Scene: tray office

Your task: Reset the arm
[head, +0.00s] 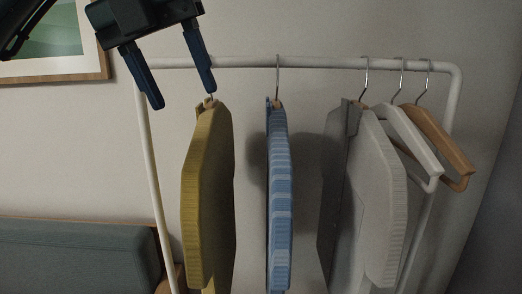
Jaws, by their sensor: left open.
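My left gripper (181,94) is at the upper left, in front of the left end of the clothes rack's rail. Its two dark blue fingers point down and are spread apart with nothing seen between them. The right fingertip appears close to the hook above the yellow garment (208,190); I cannot tell whether they touch. My right gripper is not in view.
A white clothes rack (320,64) holds the yellow garment, a blue striped garment (279,200), grey garments (375,200), an empty white hanger (412,140) and an empty wooden hanger (440,140). A green sofa (75,255) stands lower left. A framed picture (60,79) hangs upper left.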

